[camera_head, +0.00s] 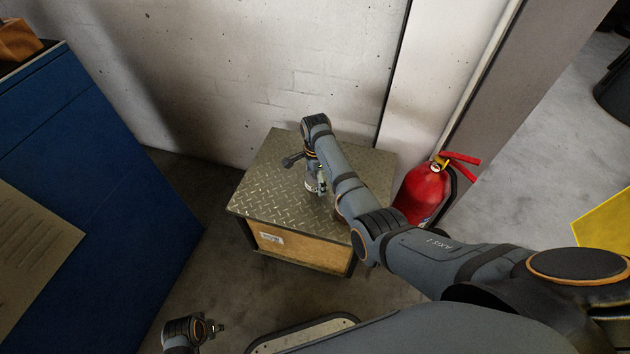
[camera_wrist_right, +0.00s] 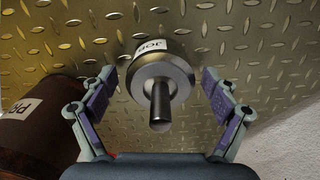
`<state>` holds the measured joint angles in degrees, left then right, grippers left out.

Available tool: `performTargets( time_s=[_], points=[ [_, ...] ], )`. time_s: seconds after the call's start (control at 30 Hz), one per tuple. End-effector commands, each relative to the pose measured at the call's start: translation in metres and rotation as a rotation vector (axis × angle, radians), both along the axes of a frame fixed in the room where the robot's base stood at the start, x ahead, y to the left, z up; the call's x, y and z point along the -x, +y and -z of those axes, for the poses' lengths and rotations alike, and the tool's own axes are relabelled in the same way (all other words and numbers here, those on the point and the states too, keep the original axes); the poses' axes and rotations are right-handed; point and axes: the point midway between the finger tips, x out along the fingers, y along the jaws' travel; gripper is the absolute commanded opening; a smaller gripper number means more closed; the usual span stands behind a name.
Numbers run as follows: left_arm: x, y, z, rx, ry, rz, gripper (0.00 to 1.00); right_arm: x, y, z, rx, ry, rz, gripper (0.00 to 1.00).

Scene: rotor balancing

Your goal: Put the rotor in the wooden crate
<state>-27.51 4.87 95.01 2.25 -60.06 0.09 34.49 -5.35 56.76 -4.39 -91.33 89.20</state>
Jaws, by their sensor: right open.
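The rotor (camera_wrist_right: 150,70) is a grey metal disc with a shaft end pointing toward the wrist camera and a white label behind it. My right gripper (camera_wrist_right: 158,76) is open, with one finger on each side of the rotor and visible gaps to both. In the head view the right gripper (camera_head: 317,184) is low over the plate, and I cannot make out the rotor there. A brown wooden box (camera_head: 18,40) is cut off at the upper left; I cannot tell if it is the crate. My left arm's end shows at the bottom left, its fingers unclear.
The diamond-plate top (camera_head: 265,185) covers a stand with a labelled wooden front (camera_head: 310,250). A red fire extinguisher (camera_head: 423,192) stands close to its right. A pale wall (camera_head: 250,70) is behind. A blue cabinet (camera_head: 90,150) is at the left, with bare floor between.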

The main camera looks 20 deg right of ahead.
Motion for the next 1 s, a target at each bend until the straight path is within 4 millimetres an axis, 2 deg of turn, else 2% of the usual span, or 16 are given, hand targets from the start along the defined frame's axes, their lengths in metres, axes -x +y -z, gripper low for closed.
performTargets(
  time_s=[0.03, 0.07, 0.67, 1.0],
  points=[
    [-0.0001, 0.0, -0.0001, 0.0, 0.0, 0.0, 0.4, 0.0, -0.0001, -0.0003, 0.0, 0.0, 0.0, 0.86],
    [-0.0001, 0.0, 0.0, 0.0, 0.0, 0.0, 0.4, 0.0, -0.0001, -0.0003, 0.0, 0.0, 0.0, 0.82],
    [0.0, -0.0001, 0.0001, 0.0, -0.001, 0.0, 0.4, 0.0003, 0.0001, -0.0002, 0.0, 0.001, 0.0, 0.01],
    [-0.0003, 0.0, -0.0011, 0.0, -0.004, 0.0, 0.4, -0.0009, -0.0001, -0.0033, 0.0, -0.002, 0.0, 0.0]
  ],
)
